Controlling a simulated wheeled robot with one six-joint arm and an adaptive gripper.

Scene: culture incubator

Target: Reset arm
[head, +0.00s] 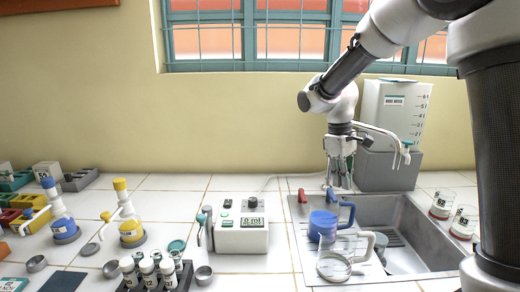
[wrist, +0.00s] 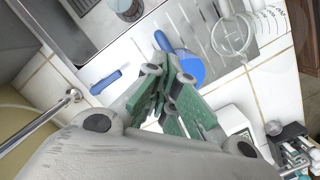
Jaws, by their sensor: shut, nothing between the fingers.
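My gripper (head: 340,180) points down above the back edge of the sink counter, left of the white waste tank. Its fingers are shut and hold nothing. In the wrist view its green-padded fingers (wrist: 168,60) are together, with a blue jug (wrist: 188,68) below and partly hidden by them. In the head view the blue jug (head: 322,222) stands on the drainboard, below and in front of the gripper and apart from it. My arm reaches in from the upper right.
The sink (head: 405,250) lies right of the jug. A clear jug (head: 333,266) stands in front. The waste tank (head: 396,108) with its tap is close behind my gripper. A white instrument (head: 241,237), bottles and a vial rack (head: 158,278) are to the left. The air above the counter's left looks free.

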